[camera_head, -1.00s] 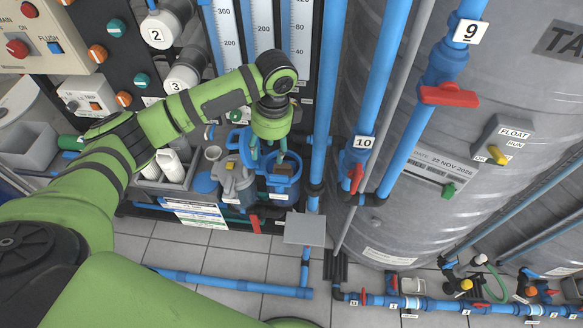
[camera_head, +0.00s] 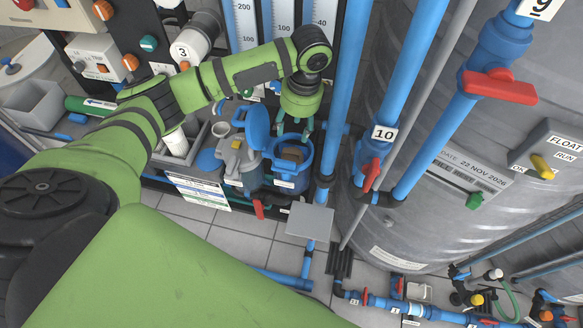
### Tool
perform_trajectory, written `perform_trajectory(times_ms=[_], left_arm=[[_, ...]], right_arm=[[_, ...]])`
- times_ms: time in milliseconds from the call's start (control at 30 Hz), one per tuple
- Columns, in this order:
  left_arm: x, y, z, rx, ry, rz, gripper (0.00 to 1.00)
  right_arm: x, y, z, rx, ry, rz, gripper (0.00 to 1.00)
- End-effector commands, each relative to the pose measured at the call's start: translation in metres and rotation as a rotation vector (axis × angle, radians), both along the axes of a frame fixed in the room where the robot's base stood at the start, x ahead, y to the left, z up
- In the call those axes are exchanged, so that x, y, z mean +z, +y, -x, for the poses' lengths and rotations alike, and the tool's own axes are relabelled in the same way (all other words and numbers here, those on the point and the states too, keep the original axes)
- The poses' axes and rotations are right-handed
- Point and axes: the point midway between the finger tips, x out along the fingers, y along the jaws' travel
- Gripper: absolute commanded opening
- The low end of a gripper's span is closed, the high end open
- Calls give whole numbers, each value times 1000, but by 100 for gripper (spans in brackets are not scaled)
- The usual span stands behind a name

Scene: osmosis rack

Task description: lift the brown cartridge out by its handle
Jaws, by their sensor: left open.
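The brown cartridge (camera_head: 291,156) sits inside an open blue round housing (camera_head: 291,176) with its lid (camera_head: 257,127) swung up at the left. Only the cartridge's top shows; its handle is too small to make out clearly. My left gripper (camera_head: 295,129) is above the housing's far rim, green fingers spread and pointing down, with nothing between them. Whether the fingertips touch anything I cannot tell. My right gripper is out of view.
A grey-topped filter housing (camera_head: 238,156) stands just left. A blue vertical pipe (camera_head: 346,90) runs close on the right, with red-handled valves (camera_head: 371,174) beyond. A grey plate (camera_head: 310,219) sits below right. A grey tank (camera_head: 440,225) fills the right.

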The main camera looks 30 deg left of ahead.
Motion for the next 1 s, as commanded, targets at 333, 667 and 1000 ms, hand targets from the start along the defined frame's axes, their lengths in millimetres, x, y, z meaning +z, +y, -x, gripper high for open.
perform_trajectory(times_ms=[333,667,1000], left_arm=[[-46,0,0,0,0,0,53],[-78,5,2,1,4,-2,53],[-113,9,2,-1,-1,0,53]], right_arm=[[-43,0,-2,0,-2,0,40],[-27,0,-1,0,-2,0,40],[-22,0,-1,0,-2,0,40]])
